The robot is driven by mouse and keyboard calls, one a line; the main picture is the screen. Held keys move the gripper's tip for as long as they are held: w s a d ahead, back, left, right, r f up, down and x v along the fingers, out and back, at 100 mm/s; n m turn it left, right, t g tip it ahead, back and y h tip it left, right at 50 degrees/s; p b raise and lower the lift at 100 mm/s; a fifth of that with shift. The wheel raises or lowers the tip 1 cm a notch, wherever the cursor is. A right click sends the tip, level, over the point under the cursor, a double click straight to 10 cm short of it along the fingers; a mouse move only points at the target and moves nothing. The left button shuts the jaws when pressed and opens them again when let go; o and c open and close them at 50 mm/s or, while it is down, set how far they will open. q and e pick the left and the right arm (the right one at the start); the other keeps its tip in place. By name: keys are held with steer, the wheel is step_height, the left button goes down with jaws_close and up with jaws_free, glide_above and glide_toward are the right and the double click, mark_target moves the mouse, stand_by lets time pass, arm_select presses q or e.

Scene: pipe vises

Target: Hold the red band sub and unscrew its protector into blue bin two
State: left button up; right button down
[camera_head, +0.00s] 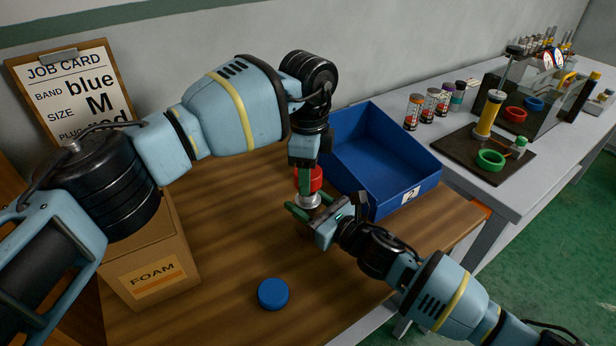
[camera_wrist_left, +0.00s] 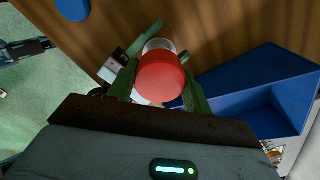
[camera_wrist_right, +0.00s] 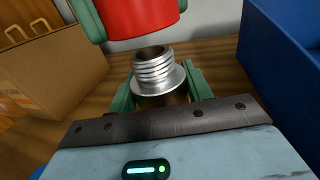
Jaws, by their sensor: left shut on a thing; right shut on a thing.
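My left gripper (camera_head: 308,168) points down and is shut on the red protector (camera_head: 312,180), a round cap that also shows in the left wrist view (camera_wrist_left: 161,76). My right gripper (camera_wrist_right: 160,92) is shut on the sub (camera_wrist_right: 158,75), a silver piece with a flange and an upright threaded end. In the right wrist view the red protector (camera_wrist_right: 138,14) is above the threads, with a visible gap between them. The sub's lower part and any band are hidden by the right fingers. Blue bin two (camera_head: 420,192), with a "2" label, stands just right of both grippers.
A cardboard FOAM box (camera_head: 150,255) stands at the left and a blue round cap (camera_head: 273,293) lies on the wooden table in front. A job card (camera_head: 75,85) leans at the back. A grey bench (camera_head: 465,150) at the right holds several small bottles and a stand.

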arm_select(q)
step_height(320, 180, up, 2)
steer(key=shift+r, duration=0.15)
arm_select(e)
steer(key=shift+f, duration=0.1)
steer(key=c, duration=0.6)
jaws_free()
steer(key=shift+o, duration=0.2)
arm_select(q)
steer(key=shift+f, duration=0.35)
arm_select(e)
steer(key=v, duration=1)
steer(key=shift+s+d, duration=0.15)
steer(key=shift+d, duration=0.05)
arm_select(q)
steer(key=shift+f, duration=0.15)
arm_select(e)
steer(key=shift+v, duration=0.8)
